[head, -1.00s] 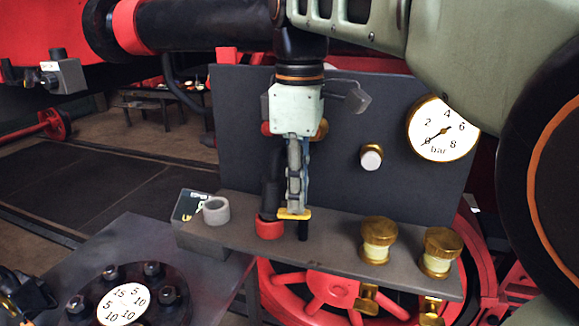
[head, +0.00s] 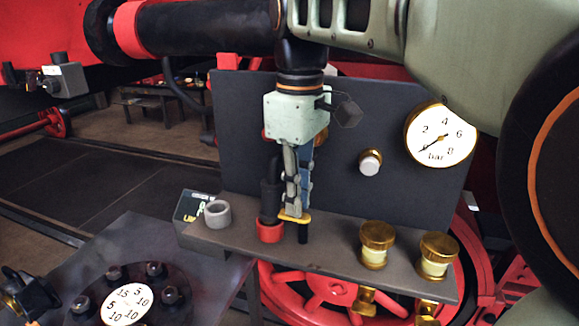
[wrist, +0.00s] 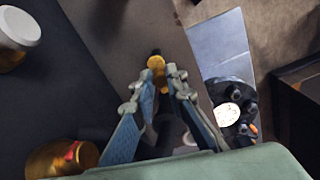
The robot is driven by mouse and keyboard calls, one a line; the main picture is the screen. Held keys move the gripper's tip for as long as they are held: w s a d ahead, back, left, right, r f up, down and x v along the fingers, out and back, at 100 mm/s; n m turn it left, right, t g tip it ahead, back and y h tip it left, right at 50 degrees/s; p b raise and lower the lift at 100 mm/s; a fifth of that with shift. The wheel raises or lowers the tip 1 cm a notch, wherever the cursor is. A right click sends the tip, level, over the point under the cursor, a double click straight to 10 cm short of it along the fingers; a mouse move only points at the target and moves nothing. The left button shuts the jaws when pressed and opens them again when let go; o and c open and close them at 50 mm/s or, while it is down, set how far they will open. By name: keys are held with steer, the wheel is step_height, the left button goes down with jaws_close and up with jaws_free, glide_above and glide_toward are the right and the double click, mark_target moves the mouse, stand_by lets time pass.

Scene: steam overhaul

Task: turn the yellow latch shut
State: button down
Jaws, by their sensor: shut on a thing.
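The yellow latch (head: 293,217) is a small bar on the grey shelf, beside a red ring (head: 270,233) with a black plug in it. A dark pin stands just at its right end. My gripper (head: 297,211) points down from above, with its fingertips closed on the latch. The wrist view shows the yellow latch (wrist: 156,63) pinched at the tips of my gripper (wrist: 159,76). The fingers hide part of the latch, and I cannot tell how far it is turned.
On the shelf (head: 330,255) are a grey ring (head: 217,214) at left and two brass-capped fittings (head: 376,244) at right. A dark panel (head: 400,190) with a pressure gauge (head: 440,134) and a white knob (head: 370,162) rises behind. A flange with studs (head: 130,295) stands front left.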

steer(key=c, duration=1.9)
jaws_free()
steer(key=shift+c, duration=0.2)
step_height(320, 180, up, 12)
